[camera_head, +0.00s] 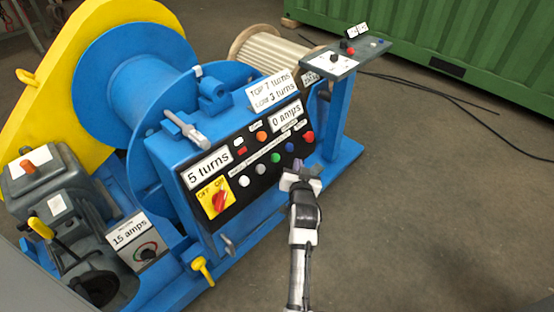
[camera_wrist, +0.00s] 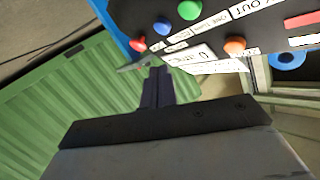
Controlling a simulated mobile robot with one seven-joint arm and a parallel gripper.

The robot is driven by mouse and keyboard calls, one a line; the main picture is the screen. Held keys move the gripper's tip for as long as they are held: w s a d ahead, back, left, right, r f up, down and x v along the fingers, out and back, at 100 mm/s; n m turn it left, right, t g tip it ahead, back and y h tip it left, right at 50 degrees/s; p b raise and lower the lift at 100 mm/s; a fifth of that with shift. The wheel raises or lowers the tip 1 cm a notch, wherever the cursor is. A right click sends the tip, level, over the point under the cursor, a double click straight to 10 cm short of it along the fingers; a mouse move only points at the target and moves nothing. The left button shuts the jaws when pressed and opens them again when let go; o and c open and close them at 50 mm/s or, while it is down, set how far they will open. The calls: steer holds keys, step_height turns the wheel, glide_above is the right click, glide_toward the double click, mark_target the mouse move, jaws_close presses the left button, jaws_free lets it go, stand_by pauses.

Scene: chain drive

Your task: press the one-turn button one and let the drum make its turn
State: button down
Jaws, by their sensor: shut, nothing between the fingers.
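The black control panel (camera_head: 230,168) on the blue winch frame carries a row of round buttons: white ones, a green button (camera_head: 276,158), a blue button (camera_head: 289,147) and a red button (camera_head: 309,137). An orange button (camera_head: 261,136) sits above. The display reads 5 turns (camera_head: 208,167). The blue drum (camera_head: 135,75) stands behind. My gripper (camera_head: 301,168) is shut and empty, just in front of the panel's right half. In the wrist view its fingers (camera_wrist: 157,80) point towards the blue button (camera_wrist: 162,27) and red button (camera_wrist: 138,44), apparently apart from them.
A red switch (camera_head: 219,201) sits on a yellow OFF/ON plate. A grey pedestal shelf (camera_head: 360,58) stands right of the panel, with a green container (camera_head: 450,40) behind. Yellow handles stick out at lower left. Floor at right is clear except black cables.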

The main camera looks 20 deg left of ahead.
mark_target(276, 158)
steer(key=w+a+f+b, duration=0.2)
steer(key=a+f, duration=0.1)
steer(key=a, duration=0.2)
steer(key=shift+a+b, duration=0.35)
steer(key=shift+a, duration=0.05)
stand_by(1.8)
steer(key=shift+w+a+f, duration=0.2)
steer(key=shift+a, duration=0.15)
